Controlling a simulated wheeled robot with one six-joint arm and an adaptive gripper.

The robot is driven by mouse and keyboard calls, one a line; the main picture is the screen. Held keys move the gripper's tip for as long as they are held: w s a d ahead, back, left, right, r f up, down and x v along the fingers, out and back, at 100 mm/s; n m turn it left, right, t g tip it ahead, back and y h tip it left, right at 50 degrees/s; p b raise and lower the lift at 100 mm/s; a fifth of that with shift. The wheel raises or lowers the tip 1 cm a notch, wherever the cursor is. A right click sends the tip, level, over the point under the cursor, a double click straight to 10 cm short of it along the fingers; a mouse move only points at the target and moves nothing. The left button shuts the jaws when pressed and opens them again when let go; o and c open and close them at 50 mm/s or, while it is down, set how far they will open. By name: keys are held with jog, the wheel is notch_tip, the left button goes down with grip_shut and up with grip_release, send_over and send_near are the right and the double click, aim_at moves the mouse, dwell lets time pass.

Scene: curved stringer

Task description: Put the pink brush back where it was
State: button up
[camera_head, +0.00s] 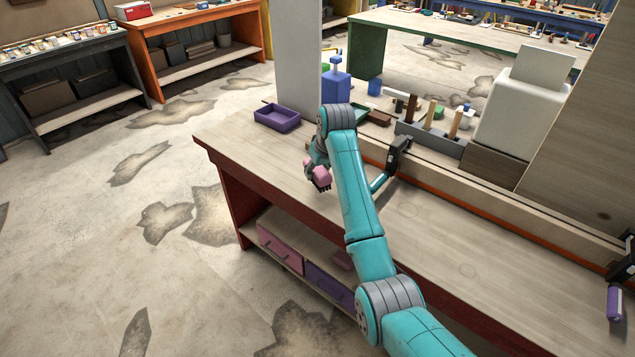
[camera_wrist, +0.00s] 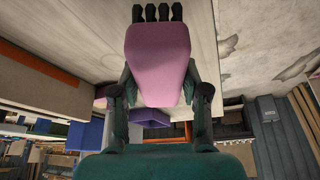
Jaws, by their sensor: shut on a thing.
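The pink brush (camera_head: 319,175) is in my gripper (camera_head: 314,166), over the left part of the workbench top in the head view. Its dark bristles point down towards the wood. In the wrist view the pink brush (camera_wrist: 158,60) fills the middle, with my gripper's two dark fingers (camera_wrist: 158,95) on either side of it and its black bristles at the top edge. Whether the bristles touch the bench (camera_head: 245,143) cannot be told. A purple tray (camera_head: 277,118) stands on the bench behind the brush; it also shows in the wrist view (camera_wrist: 148,117).
A grey holder (camera_head: 430,140) with several wooden-handled tools stands at the back of the bench. A black clamp (camera_head: 398,155) grips the long wooden piece right of my arm. A white panel (camera_head: 298,60) rises behind the purple tray. The bench's left front corner is clear.

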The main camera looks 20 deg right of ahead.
jog(key=shift+f, duration=2.3)
jog(key=shift+f, duration=0.1)
jog(key=o, duration=1.1)
jog(key=v, duration=1.2)
jog(key=shift+s, duration=0.1)
jog(key=shift+s, duration=0.1)
